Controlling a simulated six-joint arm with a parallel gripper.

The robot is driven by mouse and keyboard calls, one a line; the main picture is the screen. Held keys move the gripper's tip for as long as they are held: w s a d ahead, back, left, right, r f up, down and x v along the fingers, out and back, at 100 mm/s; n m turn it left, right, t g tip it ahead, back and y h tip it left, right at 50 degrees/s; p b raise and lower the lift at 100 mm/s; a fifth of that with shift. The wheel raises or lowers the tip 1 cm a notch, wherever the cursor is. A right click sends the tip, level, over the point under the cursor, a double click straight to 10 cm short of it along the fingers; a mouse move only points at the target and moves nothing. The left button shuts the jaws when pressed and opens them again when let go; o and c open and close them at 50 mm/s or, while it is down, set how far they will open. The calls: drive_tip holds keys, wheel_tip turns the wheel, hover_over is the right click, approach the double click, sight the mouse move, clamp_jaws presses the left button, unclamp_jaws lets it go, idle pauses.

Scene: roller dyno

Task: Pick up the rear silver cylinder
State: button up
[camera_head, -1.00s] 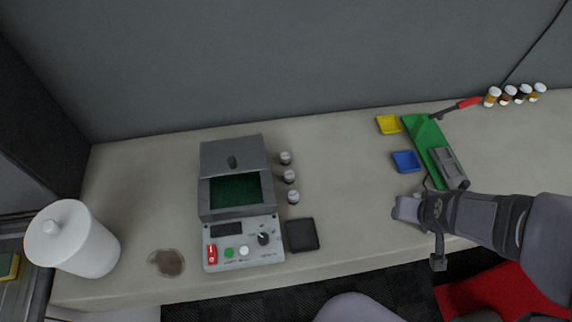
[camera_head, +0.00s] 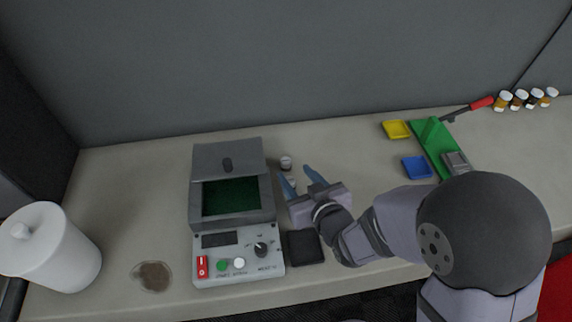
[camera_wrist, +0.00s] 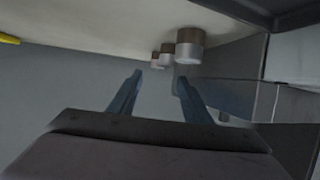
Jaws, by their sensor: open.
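Three small silver cylinders with brown lower parts stand in a row right of the grey machine. The rear silver cylinder (camera_head: 286,162) shows just beyond my gripper (camera_head: 293,173) in the head view. The middle one is partly hidden by the fingers, and the front one is hidden there. In the upside-down wrist view, the rear cylinder (camera_wrist: 156,60) looks smallest and farthest, behind the middle cylinder (camera_wrist: 166,52) and the large front cylinder (camera_wrist: 189,45). My gripper (camera_wrist: 158,76) is open with blue fingers. Nothing is held.
The grey machine (camera_head: 238,240) with green inside stands close left of the cylinders. A black pad (camera_head: 303,247) lies in front. The wall is behind; table between is clear.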

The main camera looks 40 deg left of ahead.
sight(286, 161)
drive_tip(key=shift+x, duration=1)
drive_tip(key=shift+w+p, duration=0.1)
drive_tip(key=shift+p, duration=0.2)
drive_tip(key=shift+p+x, duration=0.95)
drive_tip(key=shift+x, duration=1.55)
drive_tip(key=shift+w, duration=0.15)
clamp_jaws()
